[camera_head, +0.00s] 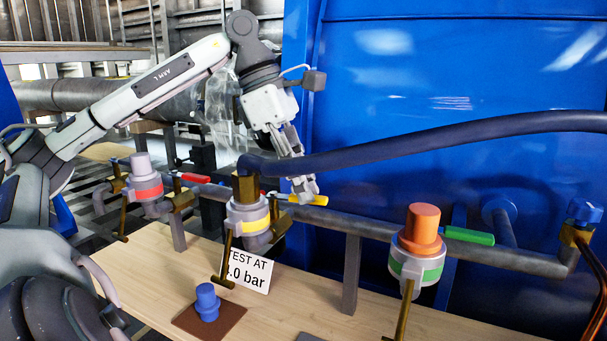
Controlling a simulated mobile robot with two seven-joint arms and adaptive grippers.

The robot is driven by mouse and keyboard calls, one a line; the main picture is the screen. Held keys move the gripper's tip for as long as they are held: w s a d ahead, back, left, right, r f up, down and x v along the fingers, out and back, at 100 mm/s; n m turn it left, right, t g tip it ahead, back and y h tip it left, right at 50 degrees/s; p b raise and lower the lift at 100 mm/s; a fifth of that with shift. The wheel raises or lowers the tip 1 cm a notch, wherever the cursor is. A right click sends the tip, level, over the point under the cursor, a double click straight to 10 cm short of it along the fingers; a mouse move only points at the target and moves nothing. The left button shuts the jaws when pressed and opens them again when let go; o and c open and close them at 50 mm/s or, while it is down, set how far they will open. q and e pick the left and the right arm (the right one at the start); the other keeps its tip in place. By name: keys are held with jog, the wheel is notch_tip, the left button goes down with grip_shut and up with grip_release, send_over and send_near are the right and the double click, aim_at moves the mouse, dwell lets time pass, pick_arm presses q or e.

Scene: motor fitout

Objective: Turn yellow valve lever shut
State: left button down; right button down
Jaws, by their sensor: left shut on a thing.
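The yellow valve lever (320,200) sticks out to the right from the middle valve, roughly in line with the pipe (385,227). My left gripper (303,192) reaches down from above and is shut on the yellow lever, hiding part of it. The middle fitting with a yellow band (246,214) stands just left of the gripper, with a dark hose joined at its top. My right gripper is not in view.
A red lever (194,178) and a green lever (469,236) sit either side on the same pipe.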

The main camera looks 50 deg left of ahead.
pick_arm(q)
jog(key=shift+s+d+m+g+p, duration=0.15)
jog(key=shift+s+m+g+p, duration=0.15)
jog(key=shift+m, duration=0.3)
jog(key=shift+s+d+m+g+p, duration=0.1)
jog(key=shift+s+m+g+p, duration=0.15)
jog(key=shift+m, duration=0.35)
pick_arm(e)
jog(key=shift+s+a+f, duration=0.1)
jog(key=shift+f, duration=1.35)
pick_arm(q)
jog(key=c, duration=1.5)
grip_release()
jog(key=shift+o, duration=0.2)
notch_tip(320, 180, up, 11)
send_over(276, 195)
jog(key=shift+s, duration=0.1)
